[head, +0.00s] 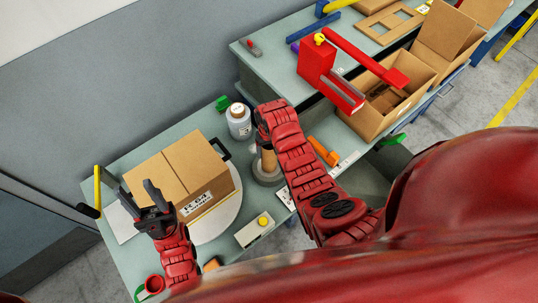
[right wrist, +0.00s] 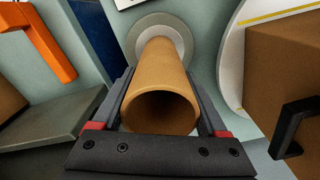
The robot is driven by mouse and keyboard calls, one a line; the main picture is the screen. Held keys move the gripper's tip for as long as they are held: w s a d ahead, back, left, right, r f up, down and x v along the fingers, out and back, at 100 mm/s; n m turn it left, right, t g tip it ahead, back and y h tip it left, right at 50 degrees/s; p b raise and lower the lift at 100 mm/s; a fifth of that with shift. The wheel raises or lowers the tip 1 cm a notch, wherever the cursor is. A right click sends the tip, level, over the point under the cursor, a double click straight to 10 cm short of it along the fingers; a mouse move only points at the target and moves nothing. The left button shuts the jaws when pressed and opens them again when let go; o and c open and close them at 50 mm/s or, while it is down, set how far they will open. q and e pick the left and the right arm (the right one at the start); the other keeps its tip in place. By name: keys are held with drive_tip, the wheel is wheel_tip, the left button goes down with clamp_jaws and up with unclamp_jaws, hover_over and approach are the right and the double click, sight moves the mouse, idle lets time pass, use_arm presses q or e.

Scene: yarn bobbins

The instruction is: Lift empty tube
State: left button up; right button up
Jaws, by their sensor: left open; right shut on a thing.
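The empty tube (head: 267,159), a brown cardboard cylinder, stands upright over a round grey base (head: 264,179) near the middle of the bench. In the right wrist view the tube (right wrist: 160,80) shows its open, hollow end toward the camera, with the pale grey disc of the base (right wrist: 136,32) behind it. My right gripper (right wrist: 160,104) is shut on the tube, one finger along each side. I cannot tell whether the tube still touches the base. My left gripper (head: 148,197) is open and empty, beside the closed cardboard box (head: 182,171).
The cardboard box rests on a white round plate (head: 218,222). A white bottle (head: 238,122) stands behind the tube. A yellow-button box (head: 254,231) is at the front edge. An orange piece (head: 323,151) and an open carton (head: 372,126) lie to the right.

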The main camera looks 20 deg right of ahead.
drive_tip(key=c, duration=0.3)
drive_tip(key=shift+c, duration=0.2)
drive_tip(key=shift+r+b, duration=0.45)
drive_tip(key=shift+r, duration=0.2)
wheel_tip(320, 180, up, 9)
drive_tip(key=p, duration=0.2)
drive_tip(key=shift+f, duration=0.15)
